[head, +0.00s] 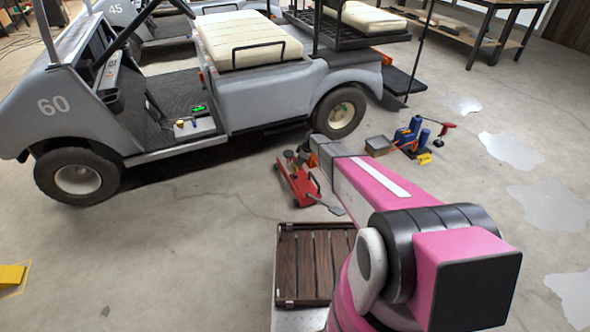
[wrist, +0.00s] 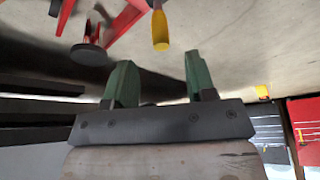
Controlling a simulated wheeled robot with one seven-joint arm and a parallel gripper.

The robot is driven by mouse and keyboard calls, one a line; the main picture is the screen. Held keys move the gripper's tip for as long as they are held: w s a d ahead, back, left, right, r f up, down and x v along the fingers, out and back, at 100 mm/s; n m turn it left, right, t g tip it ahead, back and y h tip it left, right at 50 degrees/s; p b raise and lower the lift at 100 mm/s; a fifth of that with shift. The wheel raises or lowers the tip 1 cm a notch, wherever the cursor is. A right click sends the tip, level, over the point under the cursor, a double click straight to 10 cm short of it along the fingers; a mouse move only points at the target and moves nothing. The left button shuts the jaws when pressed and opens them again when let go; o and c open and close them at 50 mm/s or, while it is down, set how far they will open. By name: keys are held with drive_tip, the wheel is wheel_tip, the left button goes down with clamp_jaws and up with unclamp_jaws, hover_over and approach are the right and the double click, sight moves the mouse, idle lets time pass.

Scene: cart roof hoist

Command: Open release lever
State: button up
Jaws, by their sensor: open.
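A red floor jack (head: 299,186) sits on the concrete just in front of the cart's rear wheel. In the wrist view, red metal parts (wrist: 128,18) show at the top with a dark round pad or wheel (wrist: 88,55). A yellow-tipped lever (wrist: 160,30) hangs beside them; it may be the release lever, but I cannot confirm it. My gripper (wrist: 162,82) is open, with two green fingers apart and nothing between them. The yellow tip shows beyond the gap between the fingers, apart from them. In the head view my arm hides most of the gripper near the jack.
A grey cart (head: 255,95) marked 60 stands behind the jack. A blue and red tool unit (head: 411,133) with a yellow tag sits to the right. A slatted wooden platform (head: 301,262) is in front. A yellow block (head: 12,275) lies far left. Floor between is clear.

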sight(295, 171)
drive_tip(key=x, duration=0.8)
clamp_jaws()
